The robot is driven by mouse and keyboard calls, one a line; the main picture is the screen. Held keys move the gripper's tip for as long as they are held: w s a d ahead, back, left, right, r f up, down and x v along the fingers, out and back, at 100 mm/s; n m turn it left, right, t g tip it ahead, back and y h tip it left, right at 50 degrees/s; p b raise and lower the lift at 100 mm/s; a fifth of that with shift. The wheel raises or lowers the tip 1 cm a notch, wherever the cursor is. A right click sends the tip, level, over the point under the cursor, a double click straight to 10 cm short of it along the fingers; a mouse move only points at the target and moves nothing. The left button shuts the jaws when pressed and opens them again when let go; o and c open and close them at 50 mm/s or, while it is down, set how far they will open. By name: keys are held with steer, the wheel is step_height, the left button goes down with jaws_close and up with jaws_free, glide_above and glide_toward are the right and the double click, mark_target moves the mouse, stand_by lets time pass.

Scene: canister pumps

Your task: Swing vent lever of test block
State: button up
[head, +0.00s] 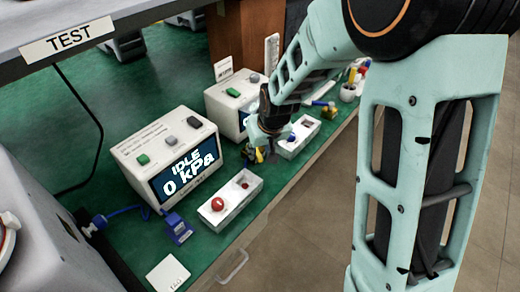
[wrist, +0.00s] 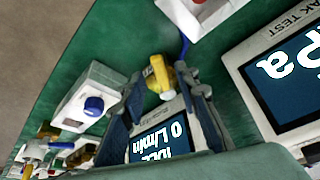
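A yellow block (head: 262,154) sits on the green bench in front of the rear tester, partly hidden by my gripper. In the wrist view the yellow block (wrist: 158,76) shows an upright yellow part, with a bit of blue hose behind it. I cannot tell which part is the vent lever. My gripper (head: 260,146) is low over the bench. In the wrist view its dark fingers (wrist: 160,90) stand apart, with the yellow part between or just beyond their tips; contact cannot be told. A blue block (head: 178,229) with a blue hose sits by the front tester.
The front tester (head: 148,142) reads IDLE 0 kPa; the rear tester (head: 222,102) stands beyond it. A white box with a red button (head: 218,205) and one with a blue button (wrist: 93,104) flank the gripper. The bench edge is close by.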

steer(key=shift+x, duration=0.85)
jaws_close()
